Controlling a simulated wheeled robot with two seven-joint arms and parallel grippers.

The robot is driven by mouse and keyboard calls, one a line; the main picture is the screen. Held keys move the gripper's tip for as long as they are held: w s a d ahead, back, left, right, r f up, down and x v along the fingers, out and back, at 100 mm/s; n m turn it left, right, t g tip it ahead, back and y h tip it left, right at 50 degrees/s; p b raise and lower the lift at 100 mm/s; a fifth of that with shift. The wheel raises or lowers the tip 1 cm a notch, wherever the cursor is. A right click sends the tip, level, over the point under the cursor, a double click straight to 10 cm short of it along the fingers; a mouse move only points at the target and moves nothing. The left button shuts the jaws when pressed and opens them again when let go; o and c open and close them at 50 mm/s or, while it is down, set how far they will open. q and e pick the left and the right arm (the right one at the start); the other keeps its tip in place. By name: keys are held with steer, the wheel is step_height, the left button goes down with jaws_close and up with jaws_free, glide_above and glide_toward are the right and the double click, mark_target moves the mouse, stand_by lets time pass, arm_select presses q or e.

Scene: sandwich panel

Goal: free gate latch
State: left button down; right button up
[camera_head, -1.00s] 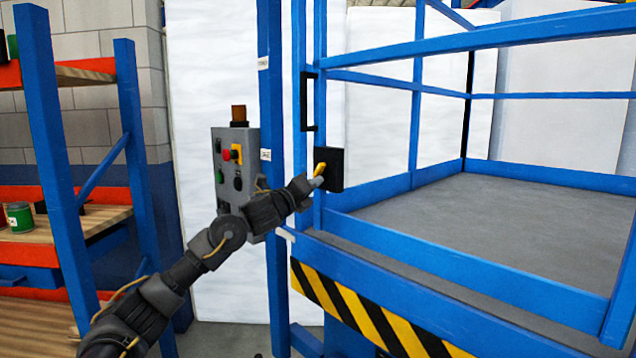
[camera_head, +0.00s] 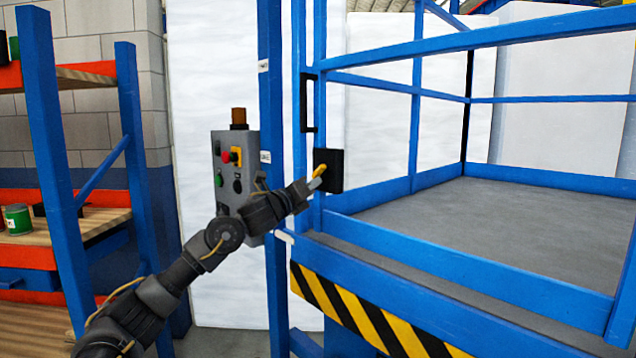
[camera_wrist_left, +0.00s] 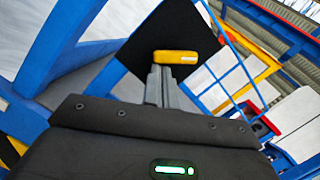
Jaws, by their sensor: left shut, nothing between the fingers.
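The gate latch is a black plate (camera_head: 333,170) on the blue gate post, with a yellow latch lever (camera_head: 319,171) on its face. In the left wrist view the yellow lever (camera_wrist_left: 175,57) lies across the black plate (camera_wrist_left: 165,30), just beyond my fingertips. My left gripper (camera_head: 315,183) is shut and empty, with its tips at the lever, touching or very close to it. In the left wrist view its closed fingers (camera_wrist_left: 160,78) point at the lever's underside. A black gate handle (camera_head: 303,102) stands above the latch. My right gripper is not in view.
A grey control box (camera_head: 236,170) with red, yellow and green buttons hangs on a blue post left of the gate, behind my forearm. Blue rails (camera_head: 480,40) surround the grey platform floor (camera_head: 500,220). An orange-blue shelf (camera_head: 60,210) stands at left.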

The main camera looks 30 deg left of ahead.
arm_select(q)
steer(key=shift+a+m, duration=0.1)
steer(key=shift+m, duration=0.5)
steer(key=shift+a+m+h+b, duration=0.1)
steer(key=shift+m+h+b, duration=0.25)
steer(key=shift+m+h, duration=0.05)
steer(key=shift+w+a+m, duration=0.1)
steer(key=shift+m, duration=0.4)
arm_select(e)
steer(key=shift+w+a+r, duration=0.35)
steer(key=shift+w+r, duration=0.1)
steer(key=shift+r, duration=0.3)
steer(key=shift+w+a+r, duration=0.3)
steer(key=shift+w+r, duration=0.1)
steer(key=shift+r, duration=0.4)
arm_select(q)
steer(key=shift+a+m, duration=0.1)
steer(key=shift+m, duration=0.2)
steer(key=shift+m+h, duration=0.3)
steer(key=shift+a+m, duration=0.1)
steer(key=shift+m, duration=0.2)
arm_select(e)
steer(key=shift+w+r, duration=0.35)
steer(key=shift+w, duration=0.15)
arm_select(q)
steer(key=shift+w+a+m, duration=0.1)
steer(key=shift+m, duration=0.2)
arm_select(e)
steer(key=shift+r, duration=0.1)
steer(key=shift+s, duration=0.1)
